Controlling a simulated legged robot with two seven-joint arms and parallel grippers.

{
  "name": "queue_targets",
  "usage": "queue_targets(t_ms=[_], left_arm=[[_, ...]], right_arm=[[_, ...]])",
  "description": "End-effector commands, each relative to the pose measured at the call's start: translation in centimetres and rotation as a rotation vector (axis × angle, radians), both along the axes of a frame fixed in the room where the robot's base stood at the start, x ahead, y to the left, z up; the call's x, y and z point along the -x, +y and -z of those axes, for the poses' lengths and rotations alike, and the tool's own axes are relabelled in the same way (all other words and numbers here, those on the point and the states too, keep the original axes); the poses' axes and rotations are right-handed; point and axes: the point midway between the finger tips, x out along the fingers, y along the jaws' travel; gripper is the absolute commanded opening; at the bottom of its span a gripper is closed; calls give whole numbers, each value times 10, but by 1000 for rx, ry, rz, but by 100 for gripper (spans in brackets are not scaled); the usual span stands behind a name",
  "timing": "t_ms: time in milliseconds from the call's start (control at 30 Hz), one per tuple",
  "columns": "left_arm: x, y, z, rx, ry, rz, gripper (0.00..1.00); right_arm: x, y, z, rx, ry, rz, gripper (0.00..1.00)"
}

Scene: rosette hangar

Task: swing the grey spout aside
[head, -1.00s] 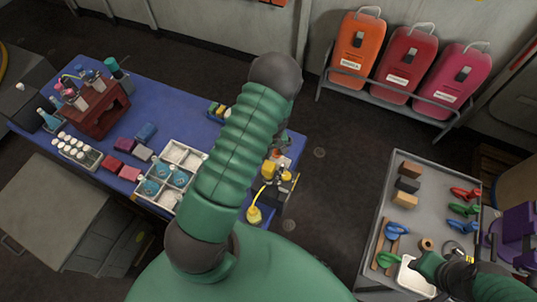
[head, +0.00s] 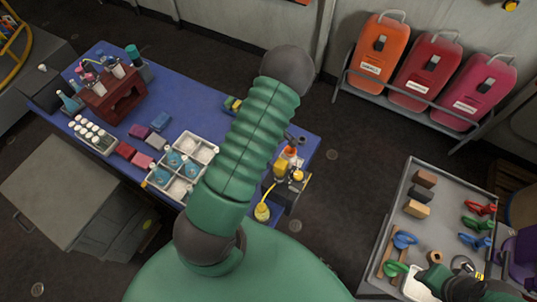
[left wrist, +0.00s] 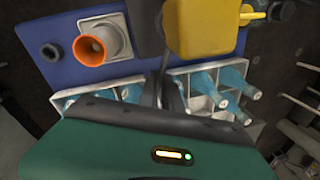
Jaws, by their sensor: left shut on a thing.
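My left arm crosses the middle of the head view and hides its own gripper there. In the left wrist view my left gripper (left wrist: 170,92) has its dark fingers close together, shut on a slim grey part that I take for the grey spout (left wrist: 148,28). Its far end is cut off by the top edge. A yellow block (left wrist: 205,30) is just right of it, and a grey tube with an orange mouth (left wrist: 90,48) is to its left. In the head view this gear (head: 290,172) is at the table's right end. My right gripper (head: 430,279) is low at right, its jaws unclear.
A grey cart (head: 400,205) with tools stands at right. Dark floor (head: 335,185) lies clear between them.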

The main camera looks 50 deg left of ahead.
Motion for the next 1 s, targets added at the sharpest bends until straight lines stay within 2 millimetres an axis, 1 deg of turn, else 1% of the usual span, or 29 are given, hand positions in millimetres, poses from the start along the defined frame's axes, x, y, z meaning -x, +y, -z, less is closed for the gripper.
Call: queue_targets(t_ms=[33,367,400,533,567,867,967,1000], left_arm=[[-3,2,-2,-5,-8,-5,0],[-3,2,-2,-5,-8,-8,0],[-3,2,-2,-5,-8,-7,11],[-2,2,-2,-4,-6,-6,28],[-2,2,-1,-4,-5,-6,30],[-1,1,-2,-2,-2,-5,30],[-4,1,-11,-2,-5,-5,30],[-5,1,-18,-3,-6,-4,30]], right_arm=[[0,0,-1,0,0,0,36],[0,0,-1,0,0,0,36],[0,0,-1,0,0,0,36],[0,0,0,0,0,0,36],[0,0,0,0,0,0,36],[0,0,0,0,0,0,36],[0,0,2,0,0,0,36],[0,0,3,0,0,0,36]])
